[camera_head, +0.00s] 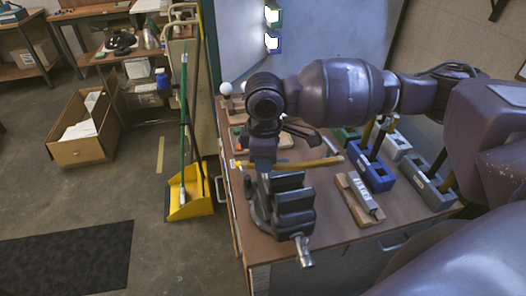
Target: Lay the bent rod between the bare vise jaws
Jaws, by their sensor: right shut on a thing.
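The orange-yellow bent rod (305,163) lies roughly level across the view, above the far side of the vise. My right gripper (263,163) points down and is shut on the rod near its left end. The dark grey vise (293,201) stands at the front left of the bench, with its handle toward the front. Its bare jaws show just below and in front of the rod, with nothing seen between them. The rod looks apart from the jaws, but its exact height is hard to tell. My wrist hides part of the bench behind. My left gripper is out of view.
On the wooden bench (330,220), a wooden block with a grey top piece (360,199) lies right of the vise. Blue holders (372,176) with upright tools stand farther right. Small white bulbs (226,88) are at the back left. A yellow dustpan (188,193) stands on the floor.

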